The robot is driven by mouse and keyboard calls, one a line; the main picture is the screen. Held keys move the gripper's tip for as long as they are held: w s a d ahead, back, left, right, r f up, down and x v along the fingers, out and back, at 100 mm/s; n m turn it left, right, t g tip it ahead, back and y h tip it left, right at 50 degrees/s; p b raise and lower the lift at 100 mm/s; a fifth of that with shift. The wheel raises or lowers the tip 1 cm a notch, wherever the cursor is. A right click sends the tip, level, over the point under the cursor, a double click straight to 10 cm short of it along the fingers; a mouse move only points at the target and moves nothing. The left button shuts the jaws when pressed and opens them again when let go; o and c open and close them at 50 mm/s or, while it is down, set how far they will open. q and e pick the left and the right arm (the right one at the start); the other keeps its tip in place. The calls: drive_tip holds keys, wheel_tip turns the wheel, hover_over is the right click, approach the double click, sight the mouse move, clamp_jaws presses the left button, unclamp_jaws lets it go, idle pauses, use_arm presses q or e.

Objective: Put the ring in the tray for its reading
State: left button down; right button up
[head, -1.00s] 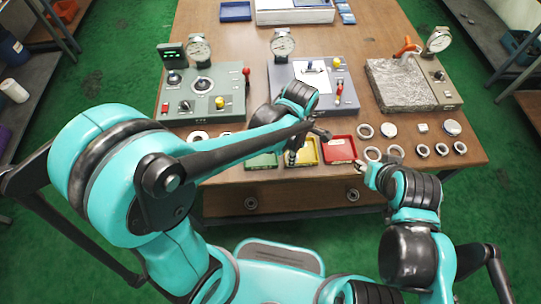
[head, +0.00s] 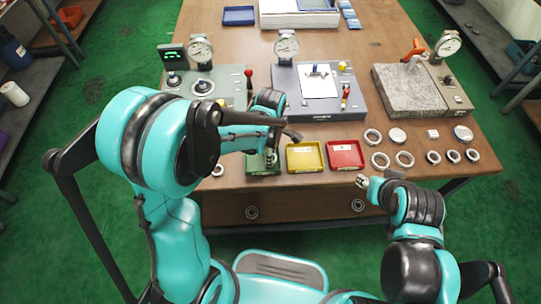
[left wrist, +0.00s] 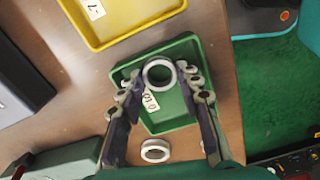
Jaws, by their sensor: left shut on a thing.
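My left gripper (left wrist: 162,76) is shut on a metal ring (left wrist: 159,73), held between its fingertips. In the left wrist view the ring shows over the green tray (left wrist: 180,122), which has a white label. Whether the ring touches the tray floor I cannot tell. In the head view my left gripper (head: 271,157) is at the green tray (head: 256,171), partly covering it; the held ring is hard to make out there. The yellow tray (head: 305,157) and red tray (head: 345,155) stand to its right. My right gripper (head: 362,181) is near the table's front edge, its jaws too small to judge.
Another ring (left wrist: 155,150) lies on the table just outside the green tray. Several rings and discs (head: 404,158) lie at the right. Gauge stations (head: 318,92) and a stone block (head: 415,92) stand behind the trays.

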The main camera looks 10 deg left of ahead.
use_arm(q)
drive_tip(key=shift+f, duration=0.15)
drive_tip(key=c, duration=1)
unclamp_jaws()
drive_tip(key=shift+c, duration=0.2)
